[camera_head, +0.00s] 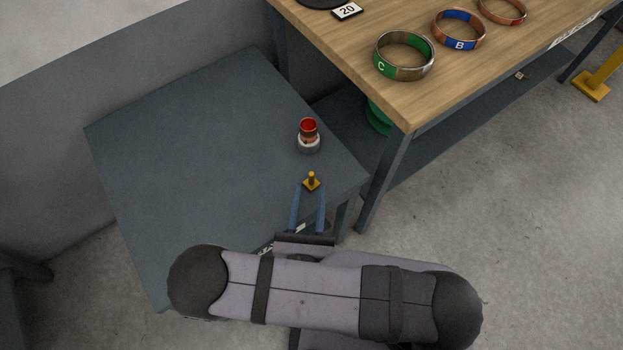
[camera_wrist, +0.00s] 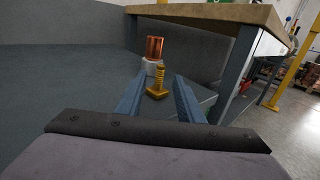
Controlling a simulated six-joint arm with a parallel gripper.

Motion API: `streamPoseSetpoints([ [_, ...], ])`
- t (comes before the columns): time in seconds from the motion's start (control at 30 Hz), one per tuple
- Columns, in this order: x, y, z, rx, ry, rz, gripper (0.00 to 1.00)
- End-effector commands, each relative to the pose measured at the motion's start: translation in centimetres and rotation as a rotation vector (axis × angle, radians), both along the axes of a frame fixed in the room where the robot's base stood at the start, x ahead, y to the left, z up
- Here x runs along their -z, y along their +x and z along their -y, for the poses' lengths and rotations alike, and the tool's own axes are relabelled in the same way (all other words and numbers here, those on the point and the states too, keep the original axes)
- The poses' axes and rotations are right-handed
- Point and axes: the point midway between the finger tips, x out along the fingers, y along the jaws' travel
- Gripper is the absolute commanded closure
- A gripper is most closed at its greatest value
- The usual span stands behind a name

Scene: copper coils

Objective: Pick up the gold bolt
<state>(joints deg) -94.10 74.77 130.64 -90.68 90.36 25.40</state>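The gold bolt (camera_head: 311,181) stands upright on its square head on the dark grey table (camera_head: 190,150), near the table's right corner. It also shows in the wrist view (camera_wrist: 157,87), between and slightly beyond the blue fingers. My gripper (camera_head: 308,190) is open, with its two blue fingers pointing at the bolt. In the wrist view the fingers (camera_wrist: 158,82) lie to either side of the bolt, apart from it as far as I can see. Nothing is held.
A wooden workbench (camera_head: 420,100) with coloured rings rises behind right. The table's left side is clear.

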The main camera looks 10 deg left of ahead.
Motion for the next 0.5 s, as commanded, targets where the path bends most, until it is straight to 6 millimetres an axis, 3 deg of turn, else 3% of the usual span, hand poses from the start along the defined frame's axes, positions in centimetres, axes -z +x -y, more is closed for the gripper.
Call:
streamPoseSetpoints([
  [0.27,0.0,0.4,0.0,0.001,0.000,0.000,0.66],
  [0.5,-0.2,2.3,-0.1,0.007,0.000,0.000,0.66],
])
